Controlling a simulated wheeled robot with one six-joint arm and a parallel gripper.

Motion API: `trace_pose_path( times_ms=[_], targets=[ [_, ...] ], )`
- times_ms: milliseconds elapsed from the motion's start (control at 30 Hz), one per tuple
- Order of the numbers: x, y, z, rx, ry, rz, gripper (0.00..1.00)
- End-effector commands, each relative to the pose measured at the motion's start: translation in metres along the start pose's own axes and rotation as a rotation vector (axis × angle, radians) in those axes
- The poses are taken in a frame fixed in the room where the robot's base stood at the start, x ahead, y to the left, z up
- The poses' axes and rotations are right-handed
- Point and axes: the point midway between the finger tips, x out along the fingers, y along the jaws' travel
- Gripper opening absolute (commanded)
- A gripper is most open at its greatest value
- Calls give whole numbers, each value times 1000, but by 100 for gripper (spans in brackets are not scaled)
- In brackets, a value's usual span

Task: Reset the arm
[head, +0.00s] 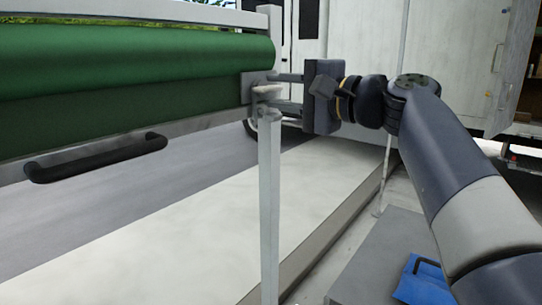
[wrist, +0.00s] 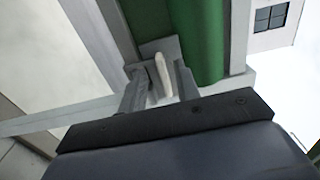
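My gripper (head: 281,92) reaches left to the corner of a frame that carries a green roll (head: 130,62). Its two fingers are spread apart, one above the other in the head view. A small pale latch or knob (head: 267,90) sits on a grey bracket at that corner, by the fingertips. In the wrist view the fingers (wrist: 160,88) stand either side of the pale piece (wrist: 163,75), with a gap visible around it. Whether a fingertip touches the bracket is hard to tell.
A white leg (head: 269,210) stands under the frame corner, close to my gripper. A black handle (head: 97,158) hangs on the frame at the left. A white truck body (head: 455,65) is behind my arm. A blue object (head: 424,282) lies on a grey surface at lower right.

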Motion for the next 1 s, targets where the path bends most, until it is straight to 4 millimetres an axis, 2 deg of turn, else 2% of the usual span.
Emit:
trace_pose_path(
  times_ms=[133, 233, 600, 1000],
  targets=[
    [28, -1, 2, 1, -5, 0, 31],
    [26, -8, 0, 90, 1, -1, 31],
    [26, -12, -1, 410, 0, 0, 31],
    [26, -10, -2, 534, 0, -2, 31]
  ],
)
